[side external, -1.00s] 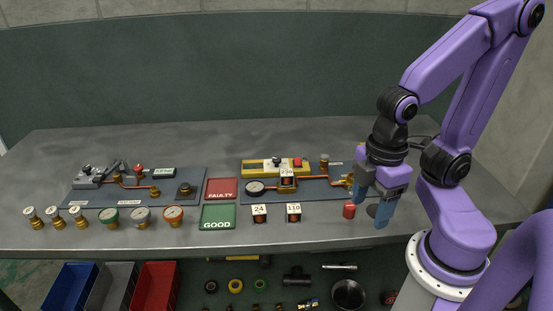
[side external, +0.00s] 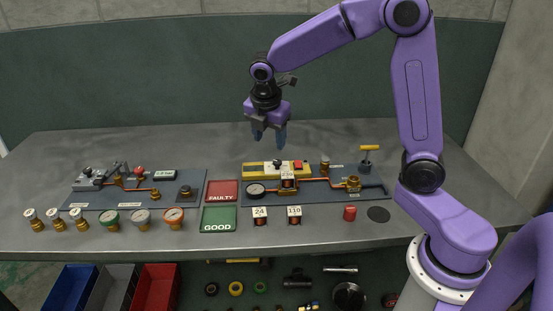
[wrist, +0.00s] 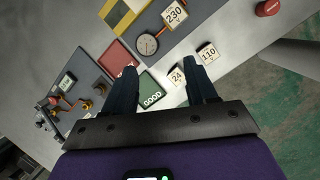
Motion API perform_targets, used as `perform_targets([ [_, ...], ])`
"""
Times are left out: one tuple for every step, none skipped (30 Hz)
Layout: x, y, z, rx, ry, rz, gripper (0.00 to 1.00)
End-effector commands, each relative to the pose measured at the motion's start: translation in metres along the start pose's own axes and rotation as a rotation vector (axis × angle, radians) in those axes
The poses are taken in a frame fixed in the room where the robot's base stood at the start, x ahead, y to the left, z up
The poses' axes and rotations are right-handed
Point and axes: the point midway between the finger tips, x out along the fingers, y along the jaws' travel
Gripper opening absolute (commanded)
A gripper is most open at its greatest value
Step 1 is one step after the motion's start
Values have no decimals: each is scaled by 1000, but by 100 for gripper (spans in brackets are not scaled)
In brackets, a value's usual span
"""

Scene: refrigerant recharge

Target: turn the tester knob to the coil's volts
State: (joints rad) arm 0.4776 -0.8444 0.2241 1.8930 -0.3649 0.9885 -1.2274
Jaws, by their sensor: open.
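The yellow tester (side external: 253,168) stands at the back of the right-hand panel, with a dark knob (side external: 277,162) and a red button (side external: 298,164) on top. The knob's setting is too small to read. A coil marked 230 (side external: 288,182) sits on the pipework in front of the tester; its label is clear in the wrist view (wrist: 174,14). Coils marked 24 (side external: 260,215) and 110 (side external: 294,214) stand at the front. My gripper (side external: 268,143) is open and empty, pointing down above the tester. The wrist view shows only a corner of the tester (wrist: 119,13).
A round gauge (side external: 256,190) is beside the 230 coil. A red FAULTY tray (side external: 222,189) and green GOOD tray (side external: 218,218) lie left of it. A yellow-handled part (side external: 368,156) and a red cap (side external: 349,213) are at the right. The back of the bench is clear.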

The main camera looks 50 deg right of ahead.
Motion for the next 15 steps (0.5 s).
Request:
perform_targets([
  [6, 10, 12, -29, -20, -9, 57],
  [9, 16, 20, -50, -30, -12, 57],
  [13, 22, 29, -75, -43, -18, 57],
  [16, 26, 35, -93, -52, -22, 57],
  [18, 29, 41, -109, -60, -27, 57],
  [21, 32, 48, -129, -69, -32, 57],
  [23, 35, 52, -142, -75, -36, 57],
  [25, 36, 56, -153, -80, -39, 57],
  [26, 38, 60, -164, -85, -43, 57],
  [27, 39, 63, -171, -88, -46, 57],
  [28, 40, 64, -176, -90, -47, 57],
  [29, 40, 66, -181, -92, -49, 57],
  [31, 41, 67, -184, -93, -49, 57],
  [32, 41, 67, -186, -94, -50, 57],
  [35, 40, 68, -187, -94, -51, 57],
])
